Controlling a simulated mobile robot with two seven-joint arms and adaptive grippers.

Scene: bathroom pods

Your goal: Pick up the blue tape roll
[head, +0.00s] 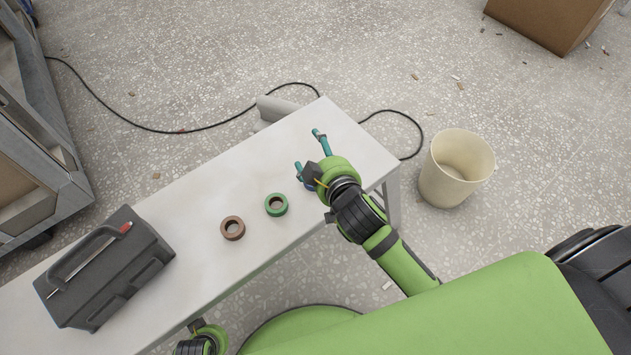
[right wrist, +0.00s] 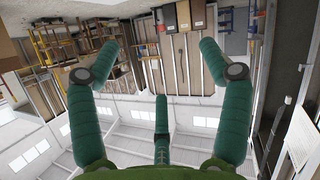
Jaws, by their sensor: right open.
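A small patch of blue, which looks like the edge of the blue tape roll (head: 309,187), shows on the white table beside and below my right gripper in the head view. Most of it is hidden by the gripper. My right gripper (head: 310,150) is over the table's right end, with teal fingers spread apart and nothing seen between them. In the right wrist view, the open fingers (right wrist: 160,80) frame only the room's walls and shelves, with no tape roll in sight. My left gripper's fingers do not show.
A green tape roll (head: 285,210) and a brown tape roll (head: 242,234) lie left of my right gripper on the white table (head: 190,195). A dark toolbox (head: 125,285) stands at the table's left. A cream bucket (head: 440,185) and a black cable (head: 215,125) are on the floor.

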